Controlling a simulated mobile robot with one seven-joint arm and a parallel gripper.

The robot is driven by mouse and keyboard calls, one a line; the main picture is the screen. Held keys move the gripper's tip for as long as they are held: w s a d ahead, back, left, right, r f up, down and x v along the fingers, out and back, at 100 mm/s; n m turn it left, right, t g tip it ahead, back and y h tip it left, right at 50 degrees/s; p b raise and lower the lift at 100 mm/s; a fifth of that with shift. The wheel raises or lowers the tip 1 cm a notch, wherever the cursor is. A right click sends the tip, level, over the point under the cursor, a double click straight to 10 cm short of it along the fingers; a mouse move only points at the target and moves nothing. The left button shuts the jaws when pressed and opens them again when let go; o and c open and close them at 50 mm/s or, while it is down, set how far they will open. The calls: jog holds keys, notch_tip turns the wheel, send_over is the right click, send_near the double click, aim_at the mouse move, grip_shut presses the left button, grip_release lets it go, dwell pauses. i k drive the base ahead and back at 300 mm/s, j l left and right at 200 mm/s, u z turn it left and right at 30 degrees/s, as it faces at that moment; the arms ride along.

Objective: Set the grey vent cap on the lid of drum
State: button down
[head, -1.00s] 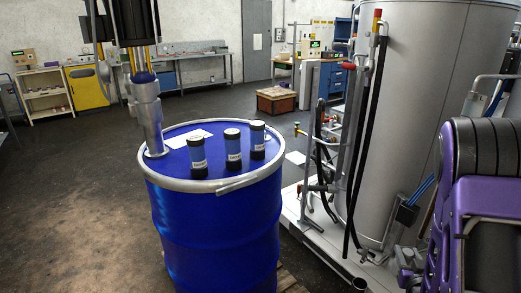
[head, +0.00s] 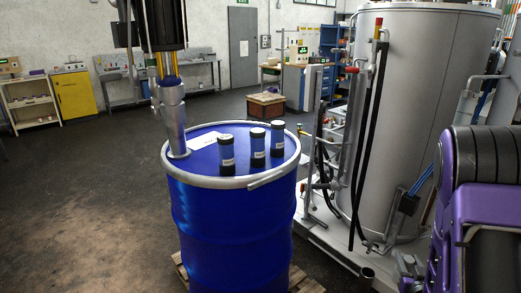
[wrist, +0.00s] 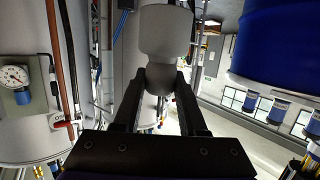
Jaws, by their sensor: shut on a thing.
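The grey vent cap (wrist: 166,32) is in my gripper (wrist: 160,76), whose two black fingers are shut on its narrower lower part in the wrist view. Neither cap nor fingers can be made out in the head view. The blue drum (head: 237,235) stands upright left of centre in the head view, with a silver rim and a blue lid (head: 238,174). In the wrist view the drum (wrist: 285,45) shows upside down at upper right, apart from the cap. The cap is off the lid.
Three dark bottles (head: 258,147) and a white sheet (head: 203,143) occupy the lid. A silver pump pipe (head: 174,120) rises from its left edge. A large grey tank (head: 410,130) with hoses stands right of the drum. Floor at left (head: 90,200) is clear.

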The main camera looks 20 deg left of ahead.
aim_at(242, 140)
jog(key=k+j, duration=0.15)
jog(key=j, duration=0.2)
jog(key=k+j+z, duration=0.15)
jog(key=j, duration=0.15)
jog(key=j+z, duration=0.1)
jog(key=j, duration=0.35)
jog(key=k+j+z, duration=0.1)
jog(key=j, duration=0.4)
jog(key=k+j+z, duration=0.1)
jog(key=j, duration=0.35)
jog(key=j+z, duration=0.1)
jog(key=j, duration=0.6)
jog(key=k+j+z, duration=0.1)
jog(key=j, duration=0.65)
jog(key=k+j+z, duration=0.1)
jog(key=j, duration=0.6)
jog(key=k+j+z, duration=0.1)
jog(key=i+j+u, duration=0.1)
jog(key=j, duration=0.3)
jog(key=i, duration=0.15)
